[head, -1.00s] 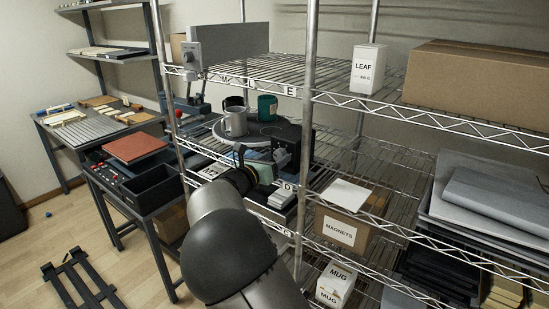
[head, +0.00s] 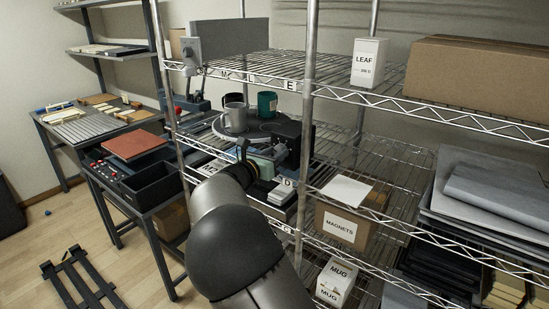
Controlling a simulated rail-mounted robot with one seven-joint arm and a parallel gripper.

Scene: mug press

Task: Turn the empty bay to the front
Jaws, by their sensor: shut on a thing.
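The round grey turntable (head: 222,133) sits on the middle wire shelf, with its right side partly hidden by a dark box-shaped unit. A light grey mug (head: 237,119) stands near its front left. A darker mug (head: 233,99) shows behind that one, and a dark green mug (head: 267,104) stands at the back right. My gripper (head: 243,151) is at the turntable's front edge, shut on a small part there. My wrist hides most of the contact. An empty bay cannot be made out clearly.
The dark unit (head: 293,133) stands close to the right of the turntable. A shelf post (head: 308,110) rises right of my wrist. The upper shelf carries a grey panel (head: 229,42) above the mugs. A MAGNETS box (head: 340,228) is at the lower right.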

